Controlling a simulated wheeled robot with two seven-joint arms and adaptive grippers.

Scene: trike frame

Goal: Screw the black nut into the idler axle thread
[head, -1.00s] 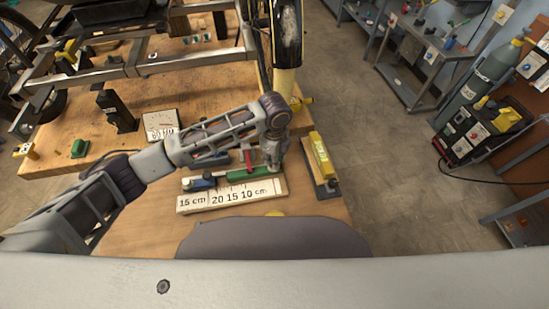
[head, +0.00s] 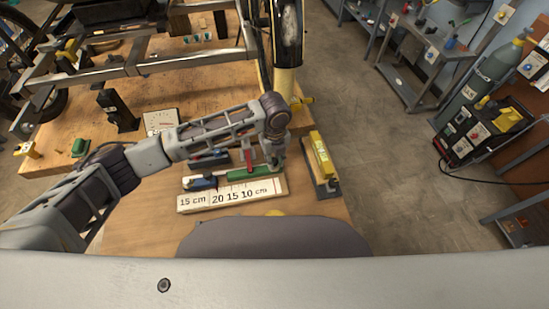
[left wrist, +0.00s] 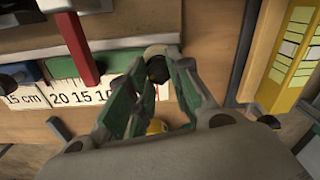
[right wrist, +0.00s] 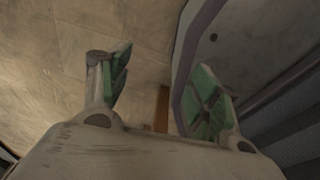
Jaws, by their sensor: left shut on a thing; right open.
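My left gripper (head: 272,164) points down at the right end of the fixture on the workbench. In the left wrist view, its green-padded fingers (left wrist: 158,82) are closed around a small dark piece, the black nut (left wrist: 159,69). A pale round part (left wrist: 155,51) lies right at the nut. I cannot tell whether the nut touches a thread; the idler axle thread itself is not distinguishable behind the fingers. My right gripper (right wrist: 160,85) is open and empty in the right wrist view, with floor behind it; it does not show in the head view.
A ruler board (head: 225,198) lies in front of a red-handled clamp (head: 248,158) and a green bar (head: 240,174). A yellow block (head: 320,154) stands on a dark base to the right. The metal trike frame (head: 130,68) fills the back of the bench (head: 330,210).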

